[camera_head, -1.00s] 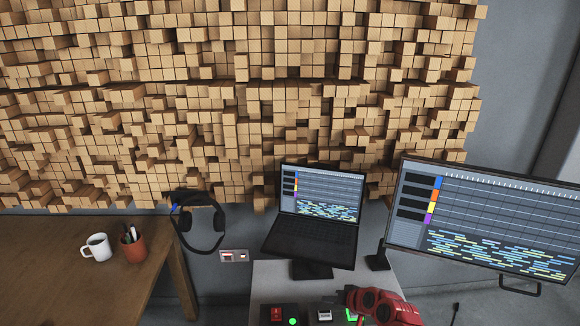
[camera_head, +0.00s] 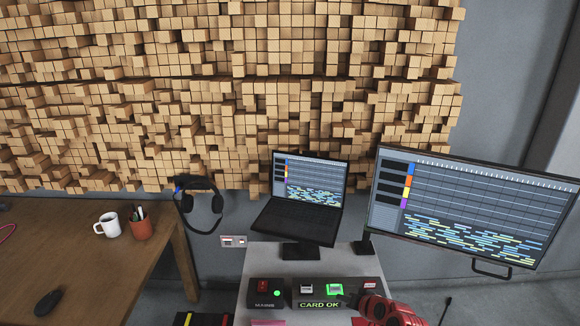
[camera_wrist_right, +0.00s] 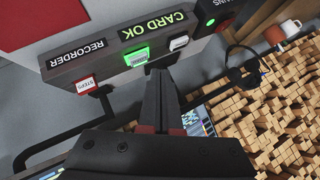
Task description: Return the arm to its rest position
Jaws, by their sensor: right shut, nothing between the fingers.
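My right arm is red and shows at the bottom of the head view, with the right gripper (camera_head: 372,306) beside the right end of the control panel (camera_head: 320,294). The right wrist view shows the two dark fingers of that gripper (camera_wrist_right: 158,75) shut together and empty. They are near the panel's button face and look apart from it, though the gap is hard to judge. The panel carries a lit green button (camera_wrist_right: 136,58), a pale switch (camera_wrist_right: 179,42) and green "CARD OK" text. My left gripper is not in view.
A laptop (camera_head: 298,215) stands behind the panel, with a large monitor (camera_head: 470,215) to its right. A mains box (camera_head: 268,291) with a red switch sits left of the panel. Headphones (camera_head: 203,204) hang by a wooden table (camera_head: 90,262) holding a mug (camera_head: 108,225) and pen cup (camera_head: 141,229).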

